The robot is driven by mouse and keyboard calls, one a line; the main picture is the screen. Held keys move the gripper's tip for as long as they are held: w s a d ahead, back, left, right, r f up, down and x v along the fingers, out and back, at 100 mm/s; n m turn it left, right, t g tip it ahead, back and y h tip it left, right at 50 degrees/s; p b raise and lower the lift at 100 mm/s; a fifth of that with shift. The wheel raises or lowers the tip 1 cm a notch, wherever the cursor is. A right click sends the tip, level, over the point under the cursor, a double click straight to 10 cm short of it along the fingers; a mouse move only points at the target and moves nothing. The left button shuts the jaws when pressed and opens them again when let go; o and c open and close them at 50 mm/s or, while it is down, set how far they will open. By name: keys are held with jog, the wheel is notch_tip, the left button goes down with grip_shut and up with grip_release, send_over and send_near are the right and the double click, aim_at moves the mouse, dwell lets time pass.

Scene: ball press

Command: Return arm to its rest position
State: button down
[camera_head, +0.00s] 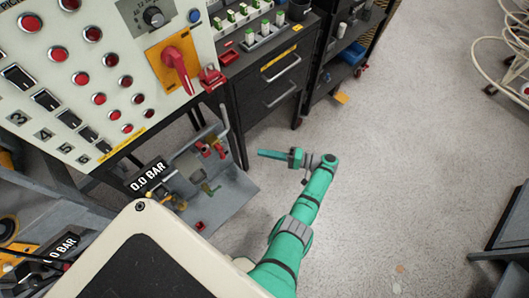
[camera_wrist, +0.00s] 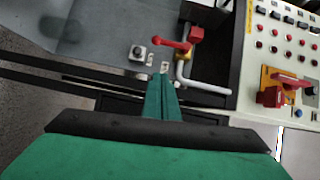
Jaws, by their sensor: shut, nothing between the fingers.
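My arm is green and reaches up from the bottom of the head view. My gripper (camera_head: 262,153) is at its end, pointing left over the floor in front of the dark drawer cabinet. In the wrist view my gripper (camera_wrist: 163,78) shows as a narrow green wedge with the fingers together. It is shut and holds nothing. The fingertips appear apart from the nearby pipework and cabinet.
A control panel (camera_head: 75,95) with red buttons and a red rotary handle (camera_head: 178,68) stands at upper left. Below it, a grey shelf (camera_head: 232,200) carries valves and pipes. A red-handled valve (camera_wrist: 172,43) shows in the wrist view. The drawer cabinet (camera_head: 275,95) stands behind. Open floor (camera_head: 400,150) lies right.

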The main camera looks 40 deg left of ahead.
dwell(0.3)
jog(key=s+d+f+m+t+h, duration=0.2)
jog(key=s+f+t, duration=0.15)
jog(key=f, duration=0.45)
jog(key=s+d+f+m+t+h, duration=0.2)
jog(key=s+f, duration=0.3)
jog(key=f, duration=0.3)
jog(key=s+d+f+m+t+h, duration=0.25)
jog(key=s+d+t+h, duration=0.45)
jog(key=d, duration=0.4)
jog(key=s+d+r+t+h, duration=0.2)
jog(key=s+d+r, duration=0.25)
jog(key=r, duration=0.25)
jog(key=s+d+r+t+h, duration=0.1)
jog(key=s+d+r+t, duration=0.15)
jog(key=d+r, duration=0.35)
jog(key=s+d+r+t+h, duration=0.1)
jog(key=r+t, duration=0.1)
jog(key=r, duration=1.1)
jog(key=s+d+r+n+t+h, duration=0.1)
jog(key=s+r+t, duration=0.1)
jog(key=r, duration=1.2)
jog(key=shift+r+t, duration=0.3)
jog(key=shift+t, duration=0.3)
